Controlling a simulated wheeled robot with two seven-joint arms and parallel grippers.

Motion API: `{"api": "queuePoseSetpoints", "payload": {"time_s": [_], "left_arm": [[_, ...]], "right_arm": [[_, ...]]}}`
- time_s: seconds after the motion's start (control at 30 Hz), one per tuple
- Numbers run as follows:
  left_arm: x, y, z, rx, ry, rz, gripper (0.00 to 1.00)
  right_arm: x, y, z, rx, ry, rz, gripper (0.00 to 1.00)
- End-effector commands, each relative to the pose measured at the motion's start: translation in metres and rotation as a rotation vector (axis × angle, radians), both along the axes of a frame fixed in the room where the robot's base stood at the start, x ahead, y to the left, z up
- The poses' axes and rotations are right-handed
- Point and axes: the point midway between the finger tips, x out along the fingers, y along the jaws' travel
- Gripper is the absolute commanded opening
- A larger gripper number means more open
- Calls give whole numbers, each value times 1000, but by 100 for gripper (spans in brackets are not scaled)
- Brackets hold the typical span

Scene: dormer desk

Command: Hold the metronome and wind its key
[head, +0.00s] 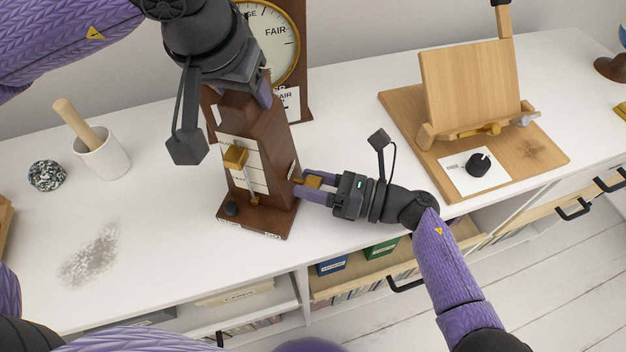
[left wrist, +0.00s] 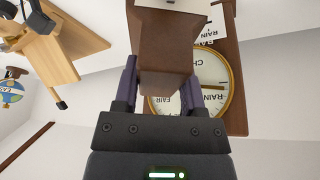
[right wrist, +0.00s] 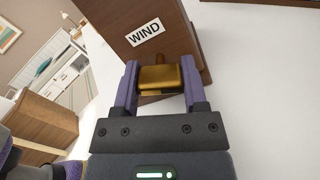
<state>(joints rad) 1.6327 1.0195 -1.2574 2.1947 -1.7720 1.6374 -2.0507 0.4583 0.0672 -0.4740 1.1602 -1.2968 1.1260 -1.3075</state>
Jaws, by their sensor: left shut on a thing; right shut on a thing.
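The metronome (head: 275,158) is a brown wooden tapered case standing upright on the white desk, with a pale scale and a brass weight (head: 236,157) on its front. My left gripper (head: 262,92) is shut on the top of the metronome from above; the left wrist view shows both fingers (left wrist: 158,88) on either side of the wooden case. My right gripper (head: 300,188) is shut on the brass winding key (right wrist: 160,78) on the metronome's right side.
A barometer (head: 290,45) stands behind the metronome. A wooden easel stand (head: 470,85) with a card and black knob is on the right. A white mortar with pestle (head: 102,155) and a speckled ball (head: 47,175) are on the left. An open drawer (head: 375,270) is below the front edge.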

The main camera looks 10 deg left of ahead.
Motion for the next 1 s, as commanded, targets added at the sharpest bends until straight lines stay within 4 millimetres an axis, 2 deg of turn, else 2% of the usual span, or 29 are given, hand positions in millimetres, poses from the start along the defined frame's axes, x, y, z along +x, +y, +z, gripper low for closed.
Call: {"api": "queuePoseSetpoints", "payload": {"time_s": [0.7, 1.0], "left_arm": [[0, 0, 0, 0, 1, -1, 0], [0, 0, 0, 0, 1, -1, 0]], "right_arm": [[1, -1, 0, 19, 492, -4, 0], [1, -1, -1, 25, 613, -4, 0]]}}
